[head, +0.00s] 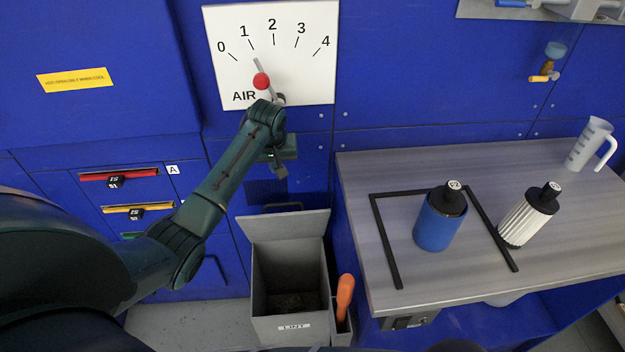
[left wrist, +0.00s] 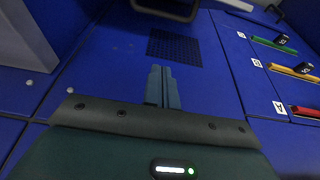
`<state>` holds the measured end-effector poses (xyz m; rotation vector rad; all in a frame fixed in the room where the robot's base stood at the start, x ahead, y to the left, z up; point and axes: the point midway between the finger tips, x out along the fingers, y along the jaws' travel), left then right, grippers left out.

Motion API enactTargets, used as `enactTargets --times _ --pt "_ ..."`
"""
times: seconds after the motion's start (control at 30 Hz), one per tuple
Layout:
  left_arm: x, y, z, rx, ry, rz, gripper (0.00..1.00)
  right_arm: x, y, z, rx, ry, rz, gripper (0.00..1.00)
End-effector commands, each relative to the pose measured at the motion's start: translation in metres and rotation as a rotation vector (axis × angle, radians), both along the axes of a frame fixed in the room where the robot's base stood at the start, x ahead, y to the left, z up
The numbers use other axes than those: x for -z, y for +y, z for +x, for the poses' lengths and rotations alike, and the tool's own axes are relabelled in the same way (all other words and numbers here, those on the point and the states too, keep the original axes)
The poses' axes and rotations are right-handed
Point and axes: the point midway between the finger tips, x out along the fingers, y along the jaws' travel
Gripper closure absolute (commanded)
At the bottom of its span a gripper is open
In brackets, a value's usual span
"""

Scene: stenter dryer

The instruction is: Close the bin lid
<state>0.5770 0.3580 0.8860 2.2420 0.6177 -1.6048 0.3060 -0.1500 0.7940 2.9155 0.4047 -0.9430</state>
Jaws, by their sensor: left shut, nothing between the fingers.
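The grey bin (head: 290,329), labelled LINT, stands on the floor below the blue panels. Its lid (head: 284,226) is raised at the back, and the open mouth shows a dark interior. A dark bar handle (head: 282,207) shows at the lid's top edge; I cannot tell if it belongs to the lid. My left gripper (head: 281,172) is above and behind the lid, near the blue wall, apart from it. In the left wrist view its fingers (left wrist: 163,86) are together and empty, with a dark handle (left wrist: 166,12) beyond them. My right gripper is not in view.
A grey worktop (head: 465,268) right of the bin holds a blue canister (head: 437,228), a white ribbed filter (head: 525,222) and a jug (head: 590,145). An orange-handled tool (head: 345,297) stands beside the bin. The AIR dial (head: 295,80) is above my left wrist.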

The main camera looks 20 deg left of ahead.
Motion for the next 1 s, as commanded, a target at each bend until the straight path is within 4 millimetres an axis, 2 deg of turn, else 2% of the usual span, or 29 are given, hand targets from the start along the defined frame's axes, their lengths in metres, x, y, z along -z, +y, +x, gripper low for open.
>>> enactTargets --times 0.07,0.17,0.5,0.73,0.8,1.0 --pt "-0.004 0.004 0.002 -0.021 0.011 -0.005 1.00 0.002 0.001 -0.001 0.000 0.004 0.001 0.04" --pt "0.001 0.005 0.004 -0.025 0.016 -0.007 1.00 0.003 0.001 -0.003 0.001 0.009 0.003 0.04" --pt "0.061 0.014 0.020 -0.022 0.015 -0.006 1.00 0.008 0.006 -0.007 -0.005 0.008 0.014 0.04" --pt "0.093 0.019 0.029 -0.021 0.013 -0.006 1.00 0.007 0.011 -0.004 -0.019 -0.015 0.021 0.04" --pt "0.094 0.013 0.018 -0.017 0.014 -0.005 1.00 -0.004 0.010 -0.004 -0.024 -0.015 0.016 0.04" --pt "0.106 0.004 0.003 -0.018 0.011 -0.005 1.00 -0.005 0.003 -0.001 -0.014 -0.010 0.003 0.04"
